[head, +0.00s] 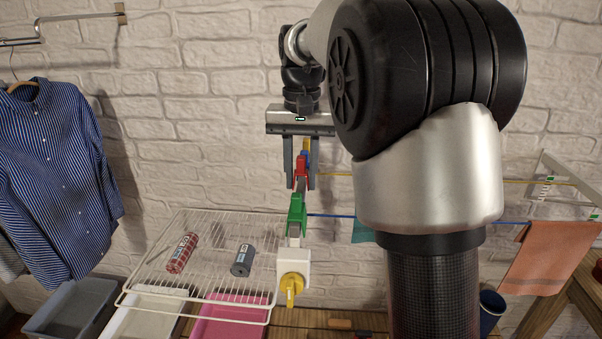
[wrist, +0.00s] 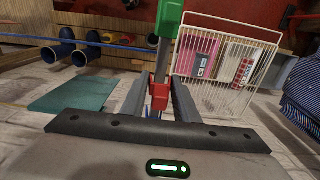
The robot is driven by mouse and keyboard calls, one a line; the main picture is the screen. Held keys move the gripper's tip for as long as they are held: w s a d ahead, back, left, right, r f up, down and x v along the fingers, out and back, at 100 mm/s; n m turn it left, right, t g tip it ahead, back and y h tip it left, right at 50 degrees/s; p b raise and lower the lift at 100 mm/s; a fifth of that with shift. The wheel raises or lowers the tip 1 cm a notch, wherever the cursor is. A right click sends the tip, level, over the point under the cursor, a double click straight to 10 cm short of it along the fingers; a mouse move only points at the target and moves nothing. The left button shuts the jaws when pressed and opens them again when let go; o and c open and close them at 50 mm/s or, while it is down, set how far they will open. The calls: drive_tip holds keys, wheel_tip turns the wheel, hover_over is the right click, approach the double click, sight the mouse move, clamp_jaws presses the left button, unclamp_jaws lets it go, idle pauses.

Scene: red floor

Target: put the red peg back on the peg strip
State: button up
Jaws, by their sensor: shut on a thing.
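My gripper (head: 301,184) points down in front of the brick wall. Its two fingers stand either side of the red peg (head: 301,170) and are shut on it. The wrist view also shows the red peg (wrist: 159,96) between the fingers. The grey peg strip (wrist: 163,58) runs close by the red peg; I cannot tell whether they touch. A green peg (head: 296,214) sits on the strip nearer the head camera, and also shows in the wrist view (wrist: 169,17). A blue peg (head: 304,155) and a yellow peg (head: 306,144) show behind the red one, partly hidden.
A white block with a yellow knob (head: 291,285) is at the strip's near end. A white wire rack (head: 205,222) holds a red checked roll (head: 182,253) and a dark roll (head: 242,260). Coloured lines and an orange cloth (head: 537,258) are at right. A striped shirt (head: 55,170) hangs left.

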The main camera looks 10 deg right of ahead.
drive_tip(key=shift+f+b, duration=0.6)
drive_tip(key=shift+f, duration=0.65)
drive_tip(key=o, duration=1.1)
